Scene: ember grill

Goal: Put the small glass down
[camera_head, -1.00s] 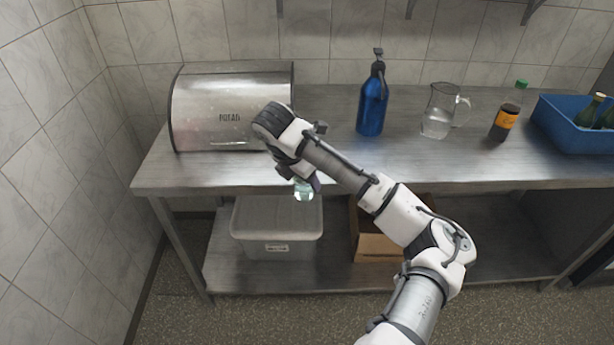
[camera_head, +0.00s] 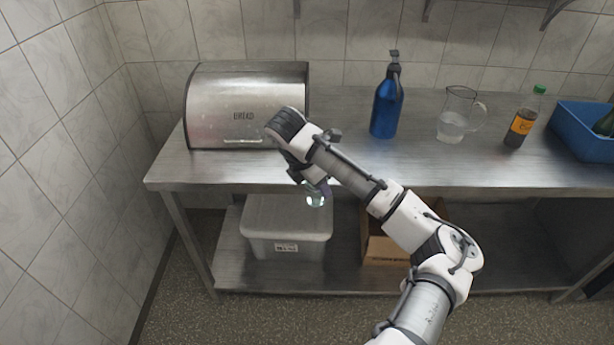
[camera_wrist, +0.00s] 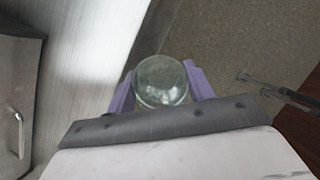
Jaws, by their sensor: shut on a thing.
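The small glass (camera_head: 315,200) is greenish and clear, and shows below my gripper in the head view. In the wrist view the small glass (camera_wrist: 161,82) sits between the two purple fingers, seen from above as a round rim. My gripper (camera_head: 320,189) is shut on it, and its fingers also show in the wrist view (camera_wrist: 160,90). The glass hangs in the air near the front edge of the steel table (camera_head: 240,172). In the wrist view the floor shows beyond it. My gripper's body hides part of the glass.
A steel bread box (camera_head: 240,105) stands at the table's left. A blue bottle (camera_head: 386,105), a glass jug (camera_head: 452,125), a dark bottle with an orange label (camera_head: 522,125) and a blue crate (camera_head: 590,146) stand to the right. A lidded bin (camera_head: 287,220) and cardboard box (camera_head: 388,250) sit below.

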